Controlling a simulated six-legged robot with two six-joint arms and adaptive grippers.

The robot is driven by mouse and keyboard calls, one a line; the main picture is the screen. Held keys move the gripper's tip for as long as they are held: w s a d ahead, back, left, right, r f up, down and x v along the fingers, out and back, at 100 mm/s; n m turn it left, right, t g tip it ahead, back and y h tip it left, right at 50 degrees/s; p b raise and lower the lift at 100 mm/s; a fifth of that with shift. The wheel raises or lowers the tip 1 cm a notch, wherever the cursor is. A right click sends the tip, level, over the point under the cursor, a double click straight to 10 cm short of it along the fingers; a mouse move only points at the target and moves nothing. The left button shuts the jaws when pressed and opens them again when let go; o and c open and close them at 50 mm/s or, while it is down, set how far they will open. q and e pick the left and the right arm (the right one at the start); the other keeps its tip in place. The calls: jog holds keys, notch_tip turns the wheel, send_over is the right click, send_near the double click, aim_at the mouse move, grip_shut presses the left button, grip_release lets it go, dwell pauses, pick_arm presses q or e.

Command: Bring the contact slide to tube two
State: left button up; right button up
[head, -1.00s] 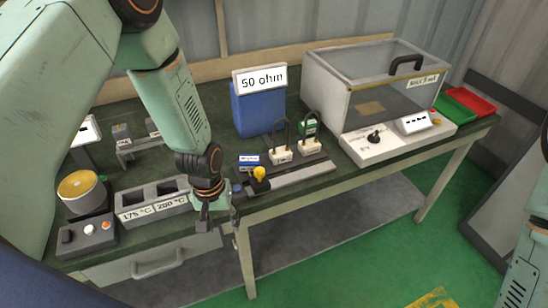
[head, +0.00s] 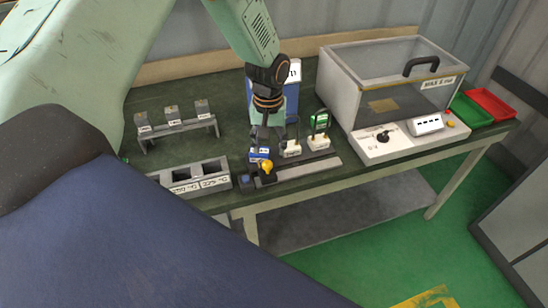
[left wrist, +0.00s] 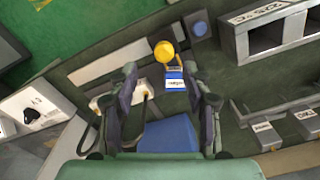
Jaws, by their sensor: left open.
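The contact slide, with a yellow knob (head: 267,167), sits near the left end of a pale rail (head: 312,168) at the table's front. The knob also shows in the left wrist view (left wrist: 165,52). Two white-based tubes with dark loops, a nearer one (head: 291,150) and a farther one (head: 319,143), stand behind the rail, to the knob's right. I cannot read their labels. My left gripper (head: 262,143) is open, pointing down just behind the knob. In the left wrist view a small blue-and-white block (left wrist: 174,83) shows between its fingers. My right gripper is out of view.
A blue box with a sign (head: 293,90) stands behind my left gripper, partly hidden. A clear-lidded case (head: 385,85) stands to the right, with green and red trays (head: 492,106) beyond. A grey slotted block (head: 190,178) and a small rack (head: 175,130) are on the left.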

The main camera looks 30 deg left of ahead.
aim_at(266, 162)
pick_arm(q)
jog(key=f, duration=0.2)
jog(key=a+f, duration=0.1)
jog(key=f, duration=0.2)
jog(key=shift+a, duration=0.2)
jog(key=shift+s+f, duration=0.1)
jog(key=shift+f, duration=0.2)
jog(key=shift+d+f, duration=0.3)
jog(key=shift+d, duration=0.25)
jog(key=shift+a+f, duration=0.1)
jog(key=shift+a, duration=0.3)
jog(key=c, duration=0.3)
jog(key=shift+d, duration=0.3)
jog(key=c, duration=0.4)
jog(key=shift+a, duration=0.15)
grip_shut()
